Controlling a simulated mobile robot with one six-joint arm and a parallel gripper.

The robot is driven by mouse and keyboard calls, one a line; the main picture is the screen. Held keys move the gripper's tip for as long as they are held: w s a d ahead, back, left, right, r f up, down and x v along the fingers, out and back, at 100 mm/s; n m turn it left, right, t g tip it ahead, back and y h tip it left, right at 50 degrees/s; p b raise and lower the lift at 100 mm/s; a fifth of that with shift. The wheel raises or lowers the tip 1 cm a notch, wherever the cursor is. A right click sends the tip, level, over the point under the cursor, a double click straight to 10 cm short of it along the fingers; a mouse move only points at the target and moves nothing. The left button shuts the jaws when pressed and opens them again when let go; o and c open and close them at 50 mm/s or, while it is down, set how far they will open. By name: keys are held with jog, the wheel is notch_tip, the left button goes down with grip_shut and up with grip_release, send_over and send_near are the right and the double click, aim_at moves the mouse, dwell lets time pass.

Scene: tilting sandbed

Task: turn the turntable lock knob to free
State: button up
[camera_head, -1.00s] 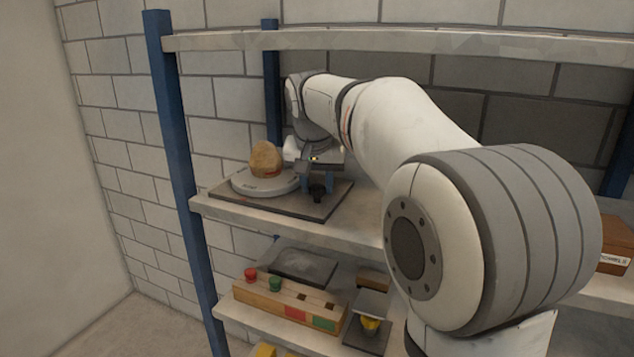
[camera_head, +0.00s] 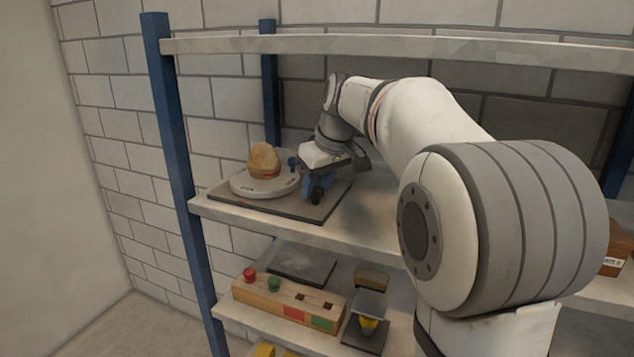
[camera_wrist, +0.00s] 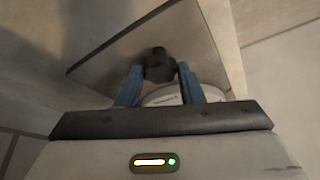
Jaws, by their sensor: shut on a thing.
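The black lock knob (camera_head: 317,197) stands on the dark base board (camera_head: 222,190) on the upper shelf, right of the turntable. In the wrist view the knob (camera_wrist: 159,64) sits between the tips of my two blue fingers. My gripper (camera_head: 320,186) is tilted over the board's right part and is shut on the knob. The round white turntable (camera_head: 250,188) carries a brown stone-like lump (camera_head: 264,160) with a reddish band. A small blue peg-like piece (camera_head: 293,163) shows at its right rim. Any marking by the knob is too small to read.
The lower shelf holds a wooden block with a red button (camera_head: 249,274) and a green button (camera_head: 274,284), and a grey tray (camera_head: 302,263). A blue post (camera_head: 172,130) stands at the left. A brown box (camera_head: 615,247) is at the far right.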

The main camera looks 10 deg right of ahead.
jog(key=n+g+y, duration=0.1)
jog(key=n, duration=0.2)
jog(key=n+y+p, duration=0.1)
jog(key=n, duration=0.2)
jog(key=shift+w+d+n+g, duration=0.15)
jog(key=shift+n+g, duration=0.15)
jog(key=shift+g, duration=0.1)
jog(key=n+g+p, duration=0.2)
jog(key=n, duration=0.4)
jog(key=shift+w, duration=0.1)
jog(key=o, duration=1)
jog(key=shift+c, duration=0.2)
jog(key=shift+r, duration=0.1)
jog(key=shift+d+r, duration=0.15)
jog(key=shift+r, duration=0.05)
jog(key=d, duration=0.4)
jog(key=d+b, duration=0.1)
jog(key=d, duration=0.7)
jog(key=shift+w+d+r+b, duration=0.1)
jog(key=shift+r+b, duration=0.15)
jog(key=shift+b, duration=0.05)
